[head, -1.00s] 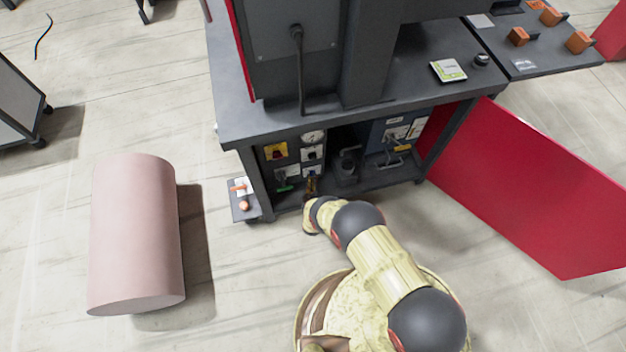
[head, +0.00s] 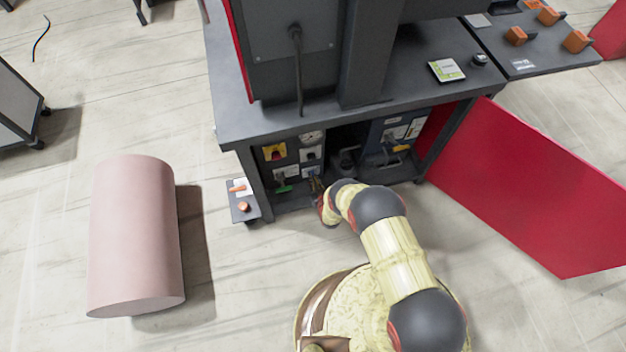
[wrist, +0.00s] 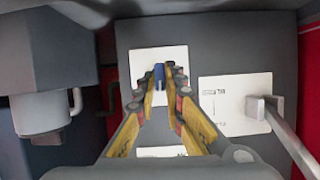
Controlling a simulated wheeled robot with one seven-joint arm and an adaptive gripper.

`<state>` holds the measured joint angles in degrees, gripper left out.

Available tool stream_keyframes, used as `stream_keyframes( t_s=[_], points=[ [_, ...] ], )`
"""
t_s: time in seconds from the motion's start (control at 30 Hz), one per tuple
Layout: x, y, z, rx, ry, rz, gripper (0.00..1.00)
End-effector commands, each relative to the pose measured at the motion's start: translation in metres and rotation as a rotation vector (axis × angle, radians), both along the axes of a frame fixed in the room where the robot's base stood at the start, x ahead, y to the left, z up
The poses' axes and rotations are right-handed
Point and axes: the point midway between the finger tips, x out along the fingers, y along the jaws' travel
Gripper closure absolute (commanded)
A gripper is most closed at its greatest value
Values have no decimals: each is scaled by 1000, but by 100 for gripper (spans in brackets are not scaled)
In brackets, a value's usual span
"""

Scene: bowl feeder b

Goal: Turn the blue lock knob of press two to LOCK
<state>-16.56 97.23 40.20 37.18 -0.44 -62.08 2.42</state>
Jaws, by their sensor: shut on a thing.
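The blue lock knob (wrist: 159,70) stands out from a white plate (wrist: 143,60) on a dark panel in the wrist view. My gripper (wrist: 161,84) has its yellow-and-black fingers closed in on both sides of the knob and is shut on it. The knob looks about upright in the wrist view; any lettering beside it is too small to read. In the head view my gripper (head: 317,184) reaches into the open space under the press bench, and I cannot make out the knob there.
In the wrist view, a white plate with a grey lever handle (wrist: 263,105) is close on the right, and a grey cylindrical part (wrist: 42,112) is on the left. In the head view, a red door (head: 540,190) stands open at right and a pink cylinder (head: 135,235) lies on the floor.

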Motion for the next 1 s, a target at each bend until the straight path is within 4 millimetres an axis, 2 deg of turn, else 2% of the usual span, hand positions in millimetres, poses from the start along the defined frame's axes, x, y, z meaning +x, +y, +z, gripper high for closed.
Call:
stream_keyframes(
  t_s=[0.6, 1.0],
  points=[
    [2, -7, -2, 528, 150, -2, 100],
    [2, -7, -3, 704, 202, -1, 100]
  ],
)
